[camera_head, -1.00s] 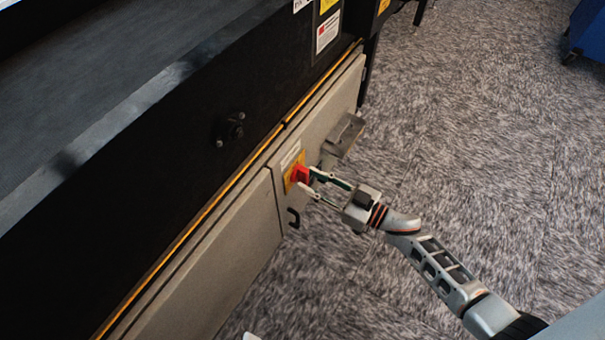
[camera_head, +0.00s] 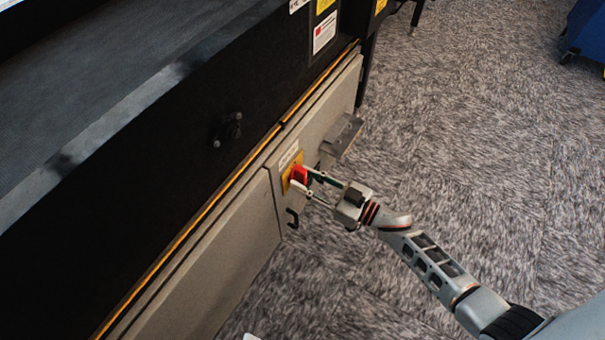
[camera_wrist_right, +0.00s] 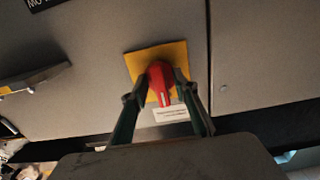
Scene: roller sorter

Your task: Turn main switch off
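The main switch is a red rotary knob (camera_head: 300,174) on a yellow plate (camera_head: 287,183), set in the grey cabinet front. In the right wrist view the red knob (camera_wrist_right: 159,82) has a pale mark at its lower end and lies slightly tilted on the yellow plate (camera_wrist_right: 142,62). My right gripper (camera_head: 299,177) is open, with one finger on each side of the knob. In the wrist view the fingertips (camera_wrist_right: 162,78) sit close beside the knob; I cannot tell whether they touch it. My left gripper is not in view.
A grey metal bracket (camera_head: 342,134) juts from the cabinet to the right of the switch. A dark hook-like handle (camera_head: 292,218) is below it. The long black machine side (camera_head: 150,170) rises above the cabinet. Carpeted floor (camera_head: 480,150) is open to the right.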

